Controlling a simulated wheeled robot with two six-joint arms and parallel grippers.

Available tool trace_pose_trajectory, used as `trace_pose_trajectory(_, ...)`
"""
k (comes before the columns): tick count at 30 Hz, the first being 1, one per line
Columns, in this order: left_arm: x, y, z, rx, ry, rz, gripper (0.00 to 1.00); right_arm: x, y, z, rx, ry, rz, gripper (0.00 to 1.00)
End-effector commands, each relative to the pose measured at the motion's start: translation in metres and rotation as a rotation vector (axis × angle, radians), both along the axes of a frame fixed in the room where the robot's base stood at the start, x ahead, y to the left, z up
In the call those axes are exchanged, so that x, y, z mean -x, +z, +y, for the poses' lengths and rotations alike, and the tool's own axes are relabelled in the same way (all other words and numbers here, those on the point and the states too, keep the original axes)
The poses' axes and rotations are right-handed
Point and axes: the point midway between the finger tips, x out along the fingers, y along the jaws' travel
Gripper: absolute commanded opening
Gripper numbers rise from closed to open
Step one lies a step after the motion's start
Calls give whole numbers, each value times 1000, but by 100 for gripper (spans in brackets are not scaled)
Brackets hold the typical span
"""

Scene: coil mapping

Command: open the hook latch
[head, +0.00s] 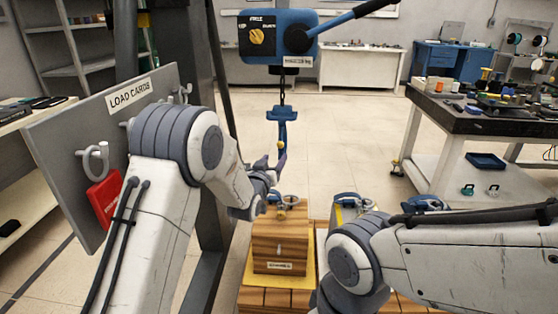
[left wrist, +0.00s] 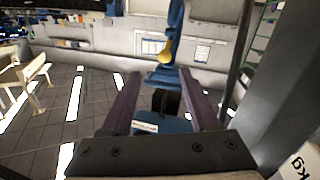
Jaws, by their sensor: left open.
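A blue lifting hook (head: 282,118) hangs on a chain below a blue hoist (head: 278,38). Its yellow latch (head: 281,145) shows as a small piece at the hook's mouth; whether it is shut is too small to tell. My left gripper (head: 272,163) is open beside the lower part of the hook. In the left wrist view, which looks upside down, the hook (left wrist: 175,20) and yellow latch (left wrist: 166,52) show ahead, between the lines of the two purple fingers (left wrist: 161,100). Nothing is gripped. My right gripper is not visible; only its arm shows at lower right.
A wooden block (head: 280,245) with a metal shackle on top stands below the hook, with more blocks beside it. A grey load cards board (head: 75,150) stands at left. A dark-topped workbench (head: 480,118) is at right. Open floor lies behind the hook.

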Motion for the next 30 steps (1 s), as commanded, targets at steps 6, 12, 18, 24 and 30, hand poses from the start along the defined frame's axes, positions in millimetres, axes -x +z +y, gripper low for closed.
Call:
trace_pose_trajectory(6, -17, -3, 7, 15, 11, -51, 61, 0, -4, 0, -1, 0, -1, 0)
trace_pose_trajectory(12, -48, -3, 0, 15, 11, -49, 61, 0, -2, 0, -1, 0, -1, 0)
trace_pose_trajectory(18, -81, -3, -7, 15, 10, -48, 61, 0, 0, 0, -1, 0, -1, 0)
trace_pose_trajectory(24, -101, -3, -11, 15, 10, -47, 61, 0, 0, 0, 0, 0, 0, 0)
trace_pose_trajectory(30, -108, -3, -12, 14, 10, -46, 61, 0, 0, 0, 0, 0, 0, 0)
